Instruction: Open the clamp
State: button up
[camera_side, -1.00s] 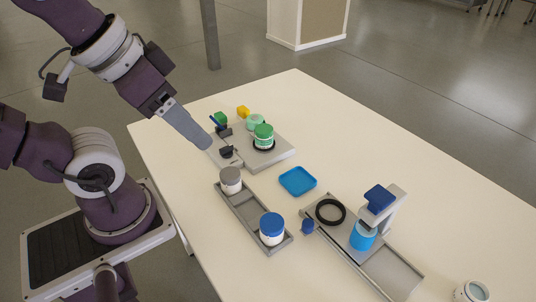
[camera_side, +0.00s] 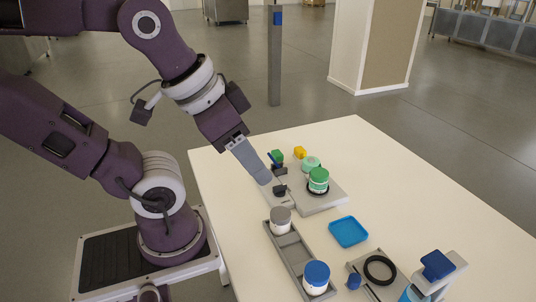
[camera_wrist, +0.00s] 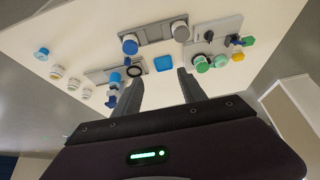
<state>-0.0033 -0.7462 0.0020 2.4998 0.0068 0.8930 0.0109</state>
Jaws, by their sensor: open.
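A grey fixture plate (camera_side: 325,201) lies at the table's far left edge. On it stand a green jar (camera_side: 318,176) within a black ring, and what looks like the clamp (camera_side: 278,168), dark with a blue lever (camera_side: 272,158). A black knob (camera_side: 280,190) sits in front. In the wrist view the blue lever (camera_wrist: 234,40) and plate (camera_wrist: 214,27) are at upper right. My gripper (camera_side: 264,180) is beside the plate's left end in the side view, apparently above it; contact cannot be told. Its fingers are apart and empty in the wrist view (camera_wrist: 156,78).
A green block (camera_side: 277,155), yellow block (camera_side: 299,152) and pale green lid (camera_side: 311,162) are near the clamp. A tray (camera_side: 287,250) with a grey-lidded jar (camera_side: 281,220) and blue-lidded jar (camera_side: 316,278) lies nearer. A blue dish (camera_side: 348,231) and press stand (camera_side: 438,274) are right.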

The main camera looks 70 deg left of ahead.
jog(key=w+a, duration=0.1)
jog(key=a, duration=0.1)
jog(key=w+a+m+y, duration=0.1)
jog(key=w+a, duration=0.1)
jog(key=w+a+m+y, duration=0.1)
jog(key=w+a, duration=0.1)
jog(key=shift+a+t, duration=0.25)
jog(key=shift+t, duration=0.15)
jog(key=c, duration=0.7)
jog(key=w+a+m, duration=0.1)
jog(key=a, duration=0.1)
jog(key=w+a+m+y, duration=0.1)
jog(key=a, duration=0.1)
jog(key=w+a+m+y, duration=0.1)
jog(key=a, duration=0.2)
jog(key=shift+w+a+f+m, duration=0.1)
jog(key=shift+w+m, duration=0.15)
jog(key=shift+m, duration=0.05)
grip_shut()
jog(key=a+f+m+t+y, duration=0.1)
jog(key=a+f+m, duration=0.3)
jog(key=a+m, duration=0.5)
jog(key=a+f+m+t+y, duration=0.1)
jog(key=a+f+m, duration=0.2)
jog(key=a+m, duration=0.6)
jog(key=s+d+f+m+h, duration=0.5)
jog(key=s+f+m+h, duration=0.1)
jog(key=m, duration=0.6)
jog(key=shift+s+f, duration=0.65)
jog(key=shift+f, duration=0.05)
